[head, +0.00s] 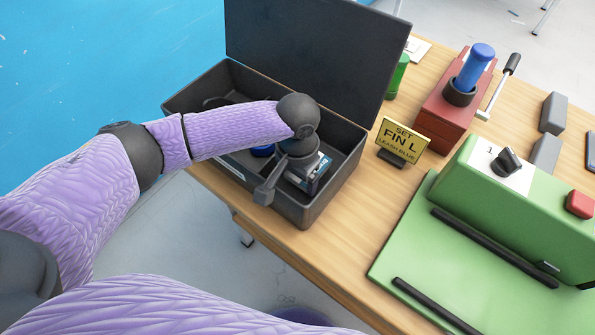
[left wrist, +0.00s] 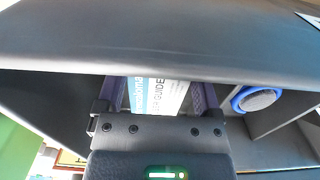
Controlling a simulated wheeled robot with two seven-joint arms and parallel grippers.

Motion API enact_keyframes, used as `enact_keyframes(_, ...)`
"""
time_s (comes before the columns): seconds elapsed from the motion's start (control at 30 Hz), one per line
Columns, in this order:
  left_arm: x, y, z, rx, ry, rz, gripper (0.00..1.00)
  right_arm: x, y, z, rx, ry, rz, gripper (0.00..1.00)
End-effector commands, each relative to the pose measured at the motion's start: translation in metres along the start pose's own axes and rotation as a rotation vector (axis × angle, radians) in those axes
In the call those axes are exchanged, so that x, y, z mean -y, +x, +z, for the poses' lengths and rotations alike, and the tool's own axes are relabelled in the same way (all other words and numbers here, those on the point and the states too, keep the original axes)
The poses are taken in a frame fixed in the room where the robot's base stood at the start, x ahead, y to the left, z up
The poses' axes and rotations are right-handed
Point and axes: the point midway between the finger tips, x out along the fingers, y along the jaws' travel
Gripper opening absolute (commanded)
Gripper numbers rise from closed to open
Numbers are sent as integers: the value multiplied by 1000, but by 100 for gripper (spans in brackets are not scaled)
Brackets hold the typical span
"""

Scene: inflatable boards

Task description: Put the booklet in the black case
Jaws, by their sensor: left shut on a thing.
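The black case (head: 338,188) stands open at the table's left end, its lid (head: 315,50) raised at the back. My left gripper (head: 302,172) is down inside the case, toward its right end. It is shut on the booklet (left wrist: 168,95), a white and blue cover with "USER GUIDE" lettering, seen between the two fingers in the left wrist view (left wrist: 160,98). In the head view only a small part of the booklet (head: 320,178) shows beside the gripper. Whether it touches the case floor is hidden. My right gripper is not in view.
A round blue item (left wrist: 258,99) lies in the case beside the gripper. A yellow sign (head: 399,142), a red block with a blue handle (head: 450,115) and a green machine (head: 500,210) stand to the right. The case walls and raised lid surround the gripper closely.

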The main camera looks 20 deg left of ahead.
Motion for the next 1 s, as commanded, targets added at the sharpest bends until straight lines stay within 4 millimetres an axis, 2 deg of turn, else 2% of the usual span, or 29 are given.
enact_keyframes(0.03,0,0,0,-1,0,0,26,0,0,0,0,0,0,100)
enact_keyframes(0.07,0,0,0,0,0,0,87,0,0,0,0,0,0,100)
enact_keyframes(0.13,0,0,0,-1,0,0,100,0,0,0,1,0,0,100)
enact_keyframes(0.33,0,0,0,-1,0,0,100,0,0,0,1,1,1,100)
enact_keyframes(0.43,0,-9,-1,-4,3,-1,100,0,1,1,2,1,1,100)
enact_keyframes(0.47,0,-14,-1,-4,2,-2,100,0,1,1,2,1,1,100)
enact_keyframes(0.7,0,-91,-1,-6,1,0,100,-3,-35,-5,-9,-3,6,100)
enact_keyframes(0.8,0,-114,-1,-4,1,1,100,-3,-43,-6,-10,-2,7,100)
enact_keyframes(0.9,0,-128,-1,-3,-1,0,100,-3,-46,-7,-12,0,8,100)
enact_keyframes(1.0,0,-133,-1,-2,-1,1,100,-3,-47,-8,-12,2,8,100)
